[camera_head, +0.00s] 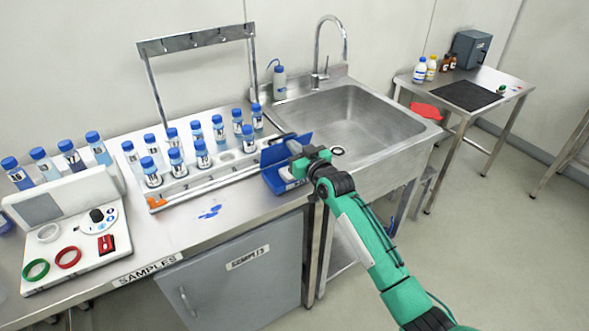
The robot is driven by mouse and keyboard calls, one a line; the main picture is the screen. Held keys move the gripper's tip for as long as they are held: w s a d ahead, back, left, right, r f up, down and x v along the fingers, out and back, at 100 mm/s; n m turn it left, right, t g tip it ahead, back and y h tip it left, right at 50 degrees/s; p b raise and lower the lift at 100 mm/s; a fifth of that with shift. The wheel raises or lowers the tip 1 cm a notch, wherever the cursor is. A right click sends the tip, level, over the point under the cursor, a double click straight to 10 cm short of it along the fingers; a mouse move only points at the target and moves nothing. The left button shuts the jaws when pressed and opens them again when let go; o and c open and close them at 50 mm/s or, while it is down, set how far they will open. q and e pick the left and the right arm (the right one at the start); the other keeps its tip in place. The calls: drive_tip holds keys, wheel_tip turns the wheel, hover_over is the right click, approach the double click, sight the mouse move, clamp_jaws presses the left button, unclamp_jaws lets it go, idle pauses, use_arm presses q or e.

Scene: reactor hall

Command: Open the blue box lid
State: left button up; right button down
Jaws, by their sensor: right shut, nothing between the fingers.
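The blue box (270,181) sits at the right end of the steel counter, beside the sink. Its blue lid (273,153) stands raised at the back, and something whitish shows inside the box. My right gripper (297,168) is shut and empty at the right side of the box, overlapping it in the view. It hides part of the box and lid, and I cannot tell whether it touches them. My left gripper is not in view.
A rack (208,184) of several blue-capped bottles stands left of the box. The steel sink (345,125) with its tap lies behind and right. A blue spill (209,212) marks the counter in front. A device panel (70,245) stands at left.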

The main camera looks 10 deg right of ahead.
drive_tip(key=shift+b+x, duration=0.4)
drive_tip(key=shift+x, duration=0.55)
drive_tip(key=shift+w, duration=0.1)
drive_tip(key=r+p+v, duration=0.2)
drive_tip(key=p+v, duration=0.6)
drive_tip(key=v, duration=0.4)
idle(0.3)
drive_tip(key=shift+a, duration=0.1)
